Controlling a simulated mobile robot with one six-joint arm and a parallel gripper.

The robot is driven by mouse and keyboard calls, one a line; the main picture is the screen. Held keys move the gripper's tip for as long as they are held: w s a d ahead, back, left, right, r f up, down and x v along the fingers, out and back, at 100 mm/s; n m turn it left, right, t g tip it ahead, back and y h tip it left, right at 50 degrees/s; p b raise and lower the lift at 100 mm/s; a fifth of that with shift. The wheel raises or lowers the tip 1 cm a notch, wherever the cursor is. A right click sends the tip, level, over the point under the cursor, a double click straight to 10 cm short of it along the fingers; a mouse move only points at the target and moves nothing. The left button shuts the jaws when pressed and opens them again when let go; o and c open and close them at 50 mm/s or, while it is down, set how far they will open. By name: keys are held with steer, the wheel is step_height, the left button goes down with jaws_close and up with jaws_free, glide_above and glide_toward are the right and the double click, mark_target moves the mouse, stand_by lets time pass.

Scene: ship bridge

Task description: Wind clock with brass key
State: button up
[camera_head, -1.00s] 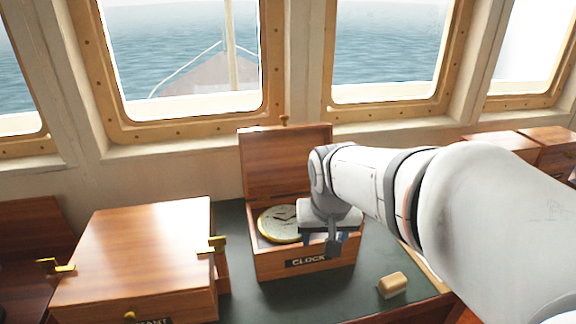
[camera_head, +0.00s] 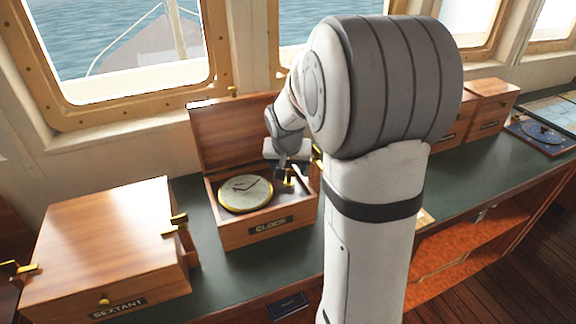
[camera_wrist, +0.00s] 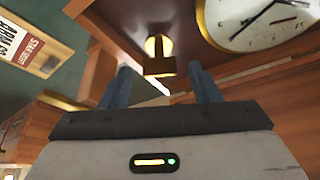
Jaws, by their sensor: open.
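The clock (camera_head: 246,192), with a pale dial and brass rim, lies face up in the open wooden box (camera_head: 232,239) labelled CLOCK. Part of its dial (camera_wrist: 262,18) shows at upper right in the wrist view. The brass key (camera_head: 289,181) stands at the right side of the box, beside the clock; its flat brass grip (camera_wrist: 159,64) shows in the wrist view. My gripper (camera_wrist: 160,66) is open, with one finger on either side of the key's grip. Contact cannot be told. In the head view my gripper (camera_head: 284,172) is small and partly hidden by my arm.
A closed SEXTANT box (camera_head: 110,240) with brass latches stands to the left. The clock box's raised lid (camera_head: 232,132) is behind the clock. More wooden boxes (camera_head: 489,105) stand at the right. A book (camera_wrist: 35,48) shows at left in the wrist view. Green desktop lies around the clock box.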

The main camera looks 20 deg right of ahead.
steer(key=shift+w+f, duration=0.1)
steer(key=shift+f, duration=0.1)
steer(key=shift+c, duration=0.3)
steer(key=c, duration=0.9)
steer(key=shift+f+m+b, duration=0.1)
steer(key=shift+m+b, duration=0.2)
steer(key=shift+b, duration=0.3)
steer(key=shift+f+m+h+b, duration=0.15)
steer(key=shift+m+h+b, duration=0.25)
steer(key=shift+b, duration=0.6)
steer(key=m+b, duration=0.2)
steer(key=b, duration=0.1)
steer(key=shift+w+a+m+g+h+b, duration=0.1)
steer(key=shift+m+g+h+b, duration=0.2)
steer(key=shift+g, duration=0.1)
steer(key=m+g+b, duration=0.1)
steer(key=m+b, duration=0.2)
steer(key=shift+m+h, duration=0.3)
steer(key=shift+h, duration=0.1)
steer(key=shift+w+r+m+g+b, duration=0.15)
steer(key=shift+m+g+b, duration=0.25)
steer(key=shift+m, duration=0.55)
steer(key=shift+r+m+g+b, duration=0.1)
steer(key=shift+m+g+b, duration=0.15)
steer(key=shift+m+g, duration=0.5)
